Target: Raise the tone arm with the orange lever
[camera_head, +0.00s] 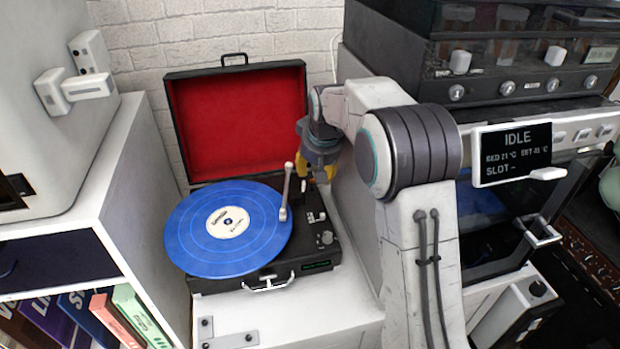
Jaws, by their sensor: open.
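An open suitcase record player (262,287) with a red-lined lid stands on a white surface. A blue record (185,237) with a white label lies on its platter. The pale tone arm (285,195) stretches along the record's right side, its front end over the record's right part; I cannot tell whether it touches. My gripper (323,178), dark with yellow parts, is open above the player's back right corner, right of the tone arm. I cannot make out the orange lever; my gripper covers part of that corner.
Knobs and small controls (325,238) sit on the player's right side. A white shelf with books (115,315) stands at left. At right, a machine with a screen reading IDLE (514,152) stands beyond my arm. The white surface in front of the player is mostly clear.

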